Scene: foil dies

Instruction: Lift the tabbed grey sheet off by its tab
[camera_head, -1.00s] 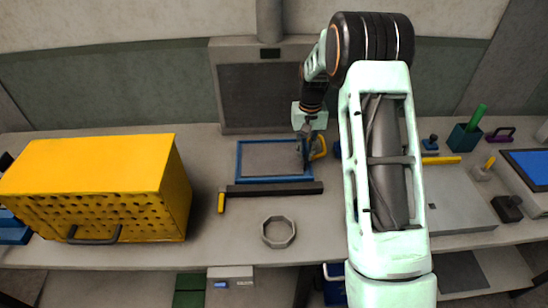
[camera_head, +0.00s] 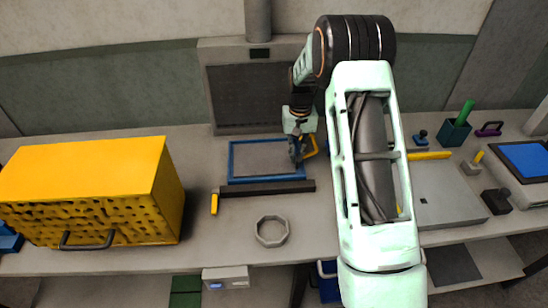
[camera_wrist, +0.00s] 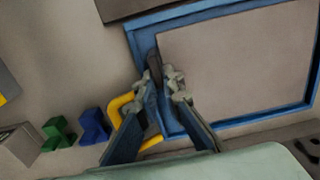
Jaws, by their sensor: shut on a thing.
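The grey sheet (camera_head: 258,157) lies flat inside a blue frame (camera_head: 230,163) on the bench. In the wrist view the sheet (camera_wrist: 240,65) fills most of the blue frame (camera_wrist: 140,42). My gripper (camera_head: 296,158) is low over the frame's right side in the head view. In the wrist view my gripper (camera_wrist: 165,82) is shut on a small dark tab (camera_wrist: 153,64) at the sheet's edge. The fingers partly hide the tab, and I cannot tell whether the sheet's edge is raised.
A yellow handle loop (camera_wrist: 125,106) sits close beside my fingers. A dark bar (camera_head: 270,188) lies along the frame's front side, with a grey ring (camera_head: 271,230) nearer. A big yellow perforated box (camera_head: 90,190) stands left. Bench between box and frame is mostly clear.

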